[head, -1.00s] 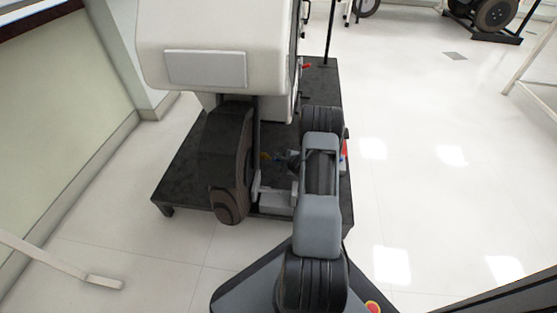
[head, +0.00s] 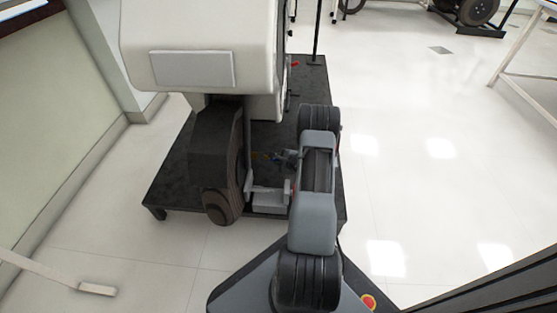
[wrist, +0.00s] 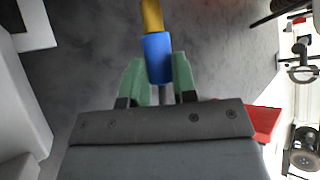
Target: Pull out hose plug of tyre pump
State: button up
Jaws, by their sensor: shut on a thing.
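My gripper (wrist: 159,74) has green fingers on both sides of a blue cylinder (wrist: 157,55), which I take to be the hose plug, and is shut on it. A yellow piece (wrist: 152,15) continues from the blue part's far end, up to the top edge of the wrist view. In the head view my gripper (head: 287,158) is small, low over the dark platform, with small blue and yellow bits just left of it. My arm hides part of that area. I cannot tell whether the plug is seated in anything.
The dark platform (head: 180,185) carries a white bodied machine (head: 190,30) with a dark wheel (head: 222,205). A pale box (head: 270,200) stands left of my arm. A red object (wrist: 266,120) is at right in the wrist view.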

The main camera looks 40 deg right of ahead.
jog(key=shift+s+d+f, duration=0.15)
jog(key=shift+s+d, duration=0.75)
jog(key=shift+s+d+f, duration=0.15)
jog(key=shift+s+d, duration=0.7)
jog(key=shift+d, duration=0.05)
